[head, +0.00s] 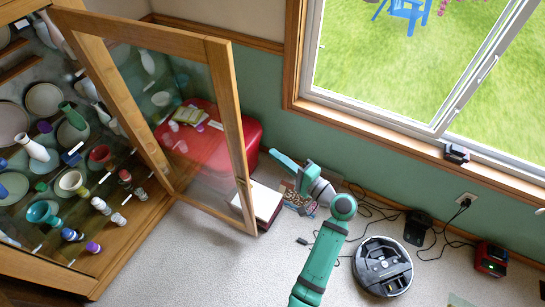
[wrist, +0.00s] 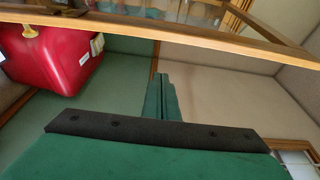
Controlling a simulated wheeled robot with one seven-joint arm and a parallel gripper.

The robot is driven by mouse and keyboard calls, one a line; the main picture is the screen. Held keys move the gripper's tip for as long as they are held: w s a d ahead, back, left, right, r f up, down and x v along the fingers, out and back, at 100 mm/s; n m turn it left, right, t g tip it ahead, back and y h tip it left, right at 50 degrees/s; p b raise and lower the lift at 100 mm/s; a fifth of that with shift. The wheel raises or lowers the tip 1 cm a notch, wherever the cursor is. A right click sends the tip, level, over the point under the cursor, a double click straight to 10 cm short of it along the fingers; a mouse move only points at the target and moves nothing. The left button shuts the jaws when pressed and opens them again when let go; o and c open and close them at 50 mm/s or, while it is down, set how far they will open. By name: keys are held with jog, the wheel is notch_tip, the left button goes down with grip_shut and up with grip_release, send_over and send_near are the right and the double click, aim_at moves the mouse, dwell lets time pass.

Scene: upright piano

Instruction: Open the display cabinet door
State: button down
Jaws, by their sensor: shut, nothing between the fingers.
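The display cabinet (head: 118,258) stands at the left in the head view, with plates, vases and cups on its shelves. Its wood-framed glass door (head: 231,130) stands swung wide open, out to the right of the cabinet. The door frame also crosses the top of the wrist view (wrist: 190,36). My gripper (head: 274,155) is to the right of the door in the head view, by the teal wall. In the wrist view my gripper's fingers (wrist: 162,98) are together with nothing between them, and they appear apart from the door frame.
A red case (head: 250,138) sits on the floor behind the door glass, beside a white-topped box (head: 262,203). A robot vacuum (head: 383,266), cables and a red device (head: 491,258) lie along the wall at the right. Carpet is clear in front of the door.

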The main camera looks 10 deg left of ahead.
jog(key=w+a, duration=0.1)
jog(key=a, duration=0.6)
jog(key=shift+a, duration=0.35)
